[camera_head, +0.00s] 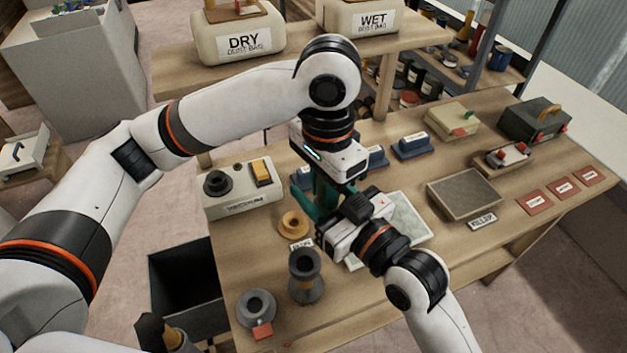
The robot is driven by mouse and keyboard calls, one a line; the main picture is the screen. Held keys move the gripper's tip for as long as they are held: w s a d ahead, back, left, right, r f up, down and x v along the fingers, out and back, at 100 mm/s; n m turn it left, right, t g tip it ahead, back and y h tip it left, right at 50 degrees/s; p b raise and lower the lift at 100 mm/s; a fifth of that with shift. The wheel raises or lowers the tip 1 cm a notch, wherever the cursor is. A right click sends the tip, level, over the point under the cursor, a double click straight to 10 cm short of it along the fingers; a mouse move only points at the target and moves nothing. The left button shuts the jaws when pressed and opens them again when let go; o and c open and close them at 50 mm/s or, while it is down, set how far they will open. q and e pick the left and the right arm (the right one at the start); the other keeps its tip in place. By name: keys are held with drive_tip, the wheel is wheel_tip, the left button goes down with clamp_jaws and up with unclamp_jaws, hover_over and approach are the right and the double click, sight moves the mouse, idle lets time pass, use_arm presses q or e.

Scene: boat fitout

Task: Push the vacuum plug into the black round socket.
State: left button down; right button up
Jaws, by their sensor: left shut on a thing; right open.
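The vacuum unit (240,203) is a pale box on the table's left part, with a black round socket (217,183) and a yellow switch (261,172) on top. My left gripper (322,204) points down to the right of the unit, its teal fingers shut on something. What it holds is hidden behind the fingers and my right gripper, so I cannot make out the vacuum plug. My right gripper (308,190) comes in from the lower right, open, close against the left one; the two overlap in the picture. The socket is clear of both grippers.
A tan round piece (293,224), a dark grey spool-like stand (305,274) and a grey ring (257,308) stand on the near table. A black bin (185,280) is left of it. Blue blocks (413,145) and a mesh-topped box (463,194) lie right.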

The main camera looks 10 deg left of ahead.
drive_tip(key=shift+x, duration=0.8)
drive_tip(key=shift+c, duration=0.3)
drive_tip(key=shift+a, duration=0.1)
drive_tip(key=c, duration=1)
use_arm(q)
drive_tip(key=c, duration=1.1)
unclamp_jaws()
use_arm(e)
drive_tip(key=shift+s, duration=0.15)
use_arm(q)
drive_tip(key=shift+d, duration=0.1)
use_arm(e)
drive_tip(key=shift+r, duration=0.1)
